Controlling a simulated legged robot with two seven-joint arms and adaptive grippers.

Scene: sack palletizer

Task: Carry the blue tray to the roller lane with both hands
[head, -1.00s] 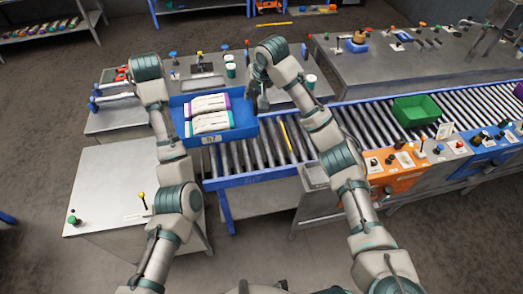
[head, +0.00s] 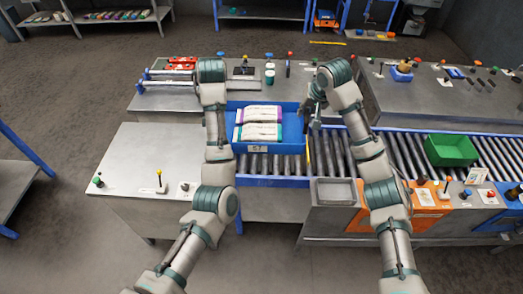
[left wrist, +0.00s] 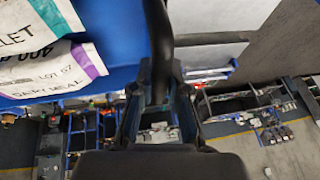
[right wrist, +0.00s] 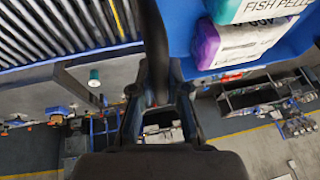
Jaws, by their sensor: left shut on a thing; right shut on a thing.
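The blue tray (head: 287,148) carries two white sacks, the rear one with purple ends (head: 262,113) and the front one with teal ends (head: 259,132). It is over the left end of the roller lane (head: 350,160); I cannot tell whether it touches the rollers. My left gripper (left wrist: 158,105) is shut at the tray's left side, mostly hidden behind my arm in the head view. My right gripper (head: 315,110) is shut at the tray's right side. In both wrist views a dark upright bar runs between the fingers, beside the blue wall.
A green bin (head: 450,150) stands on the lane to the right. Control panels (head: 425,198) line its front edge. A grey bench with cups (head: 269,76) is behind the tray. A pale table (head: 140,165) with knobs is at the left.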

